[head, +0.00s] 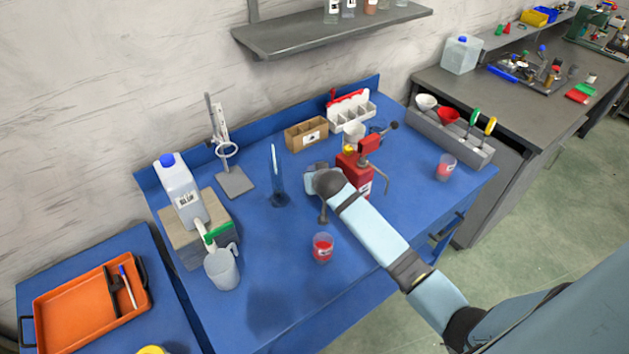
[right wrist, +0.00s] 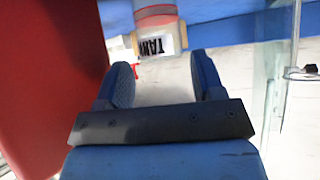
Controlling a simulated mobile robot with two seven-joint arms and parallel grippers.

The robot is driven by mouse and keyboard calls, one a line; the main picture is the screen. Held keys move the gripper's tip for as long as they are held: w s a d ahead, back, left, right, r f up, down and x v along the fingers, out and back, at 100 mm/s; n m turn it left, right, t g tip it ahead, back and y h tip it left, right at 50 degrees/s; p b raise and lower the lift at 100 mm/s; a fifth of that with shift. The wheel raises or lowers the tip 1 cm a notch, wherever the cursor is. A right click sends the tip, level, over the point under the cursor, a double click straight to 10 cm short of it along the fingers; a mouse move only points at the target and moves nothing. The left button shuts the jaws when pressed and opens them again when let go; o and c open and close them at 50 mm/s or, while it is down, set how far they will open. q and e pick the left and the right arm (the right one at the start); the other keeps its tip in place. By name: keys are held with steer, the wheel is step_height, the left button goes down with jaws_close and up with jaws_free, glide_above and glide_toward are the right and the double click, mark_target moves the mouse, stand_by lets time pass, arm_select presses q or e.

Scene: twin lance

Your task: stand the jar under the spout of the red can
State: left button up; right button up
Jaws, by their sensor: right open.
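The red can (head: 350,176) stands on the blue table, with a thin bent spout at its right side. Two clear jars with red in them stand on the table: one jar (head: 322,247) at the front middle, the other jar (head: 445,167) at the right. My right gripper (head: 312,174) is just left of the can, open. In the right wrist view, its fingers (right wrist: 160,65) are apart, the red can (right wrist: 50,80) fills the left side, and a labelled vessel (right wrist: 155,40) shows beyond the fingertips; I cannot tell which one. My left gripper is not in view.
A tall glass cylinder (head: 279,190) stands left of my right gripper. A ring stand (head: 236,182), a pitcher (head: 222,270) and a white canister (head: 180,195) are at the left. The table front right is clear.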

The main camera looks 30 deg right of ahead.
steer(key=x, duration=0.5)
steer(key=shift+w+r+p, duration=0.15)
steer(key=shift+w+p, duration=0.05)
steer(key=shift+p, duration=0.15)
steer(key=shift+r, duration=0.1)
steer(key=c, duration=0.7)
